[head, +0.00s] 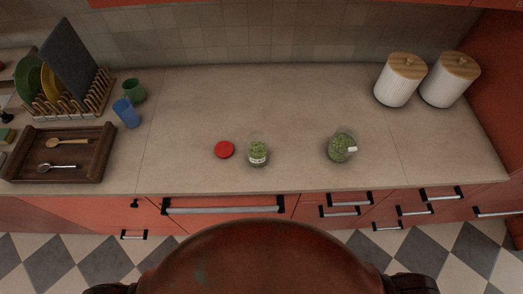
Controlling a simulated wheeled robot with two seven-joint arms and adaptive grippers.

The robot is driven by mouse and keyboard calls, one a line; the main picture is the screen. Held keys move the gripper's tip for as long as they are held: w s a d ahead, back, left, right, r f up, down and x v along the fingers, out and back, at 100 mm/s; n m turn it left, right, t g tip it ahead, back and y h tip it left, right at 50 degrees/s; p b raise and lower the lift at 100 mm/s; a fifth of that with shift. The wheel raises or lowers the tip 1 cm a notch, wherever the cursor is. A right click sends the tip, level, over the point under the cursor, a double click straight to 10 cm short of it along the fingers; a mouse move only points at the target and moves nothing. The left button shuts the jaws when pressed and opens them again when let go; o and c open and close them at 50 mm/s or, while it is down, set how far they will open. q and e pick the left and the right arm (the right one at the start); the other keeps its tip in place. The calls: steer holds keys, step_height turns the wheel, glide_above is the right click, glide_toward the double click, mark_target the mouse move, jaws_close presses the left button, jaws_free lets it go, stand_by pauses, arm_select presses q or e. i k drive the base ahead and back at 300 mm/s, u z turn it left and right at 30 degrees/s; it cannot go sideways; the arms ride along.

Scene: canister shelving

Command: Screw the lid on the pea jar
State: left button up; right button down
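A small glass jar (258,150) with green contents and a white label stands on the counter near the middle. It has no lid on it. A red round lid (224,149) lies flat on the counter just left of this jar, apart from it. A second glass jar (341,147) with green contents stands further right, with a small white piece at its right side. Which jar holds peas is hard to tell at this size. Neither of my grippers is in view.
Two white canisters (399,86) with wooden lids stand at the back right. A wooden tray (104,157) with two spoons, a blue cup (126,113), a green mug (134,90) and a dish rack (66,104) are at left. The counter (240,100) behind the jars is clear.

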mark_target(257, 145)
steer(key=z, duration=2.15)
steer(key=k, duration=0.75)
steer(key=u, duration=1.1)
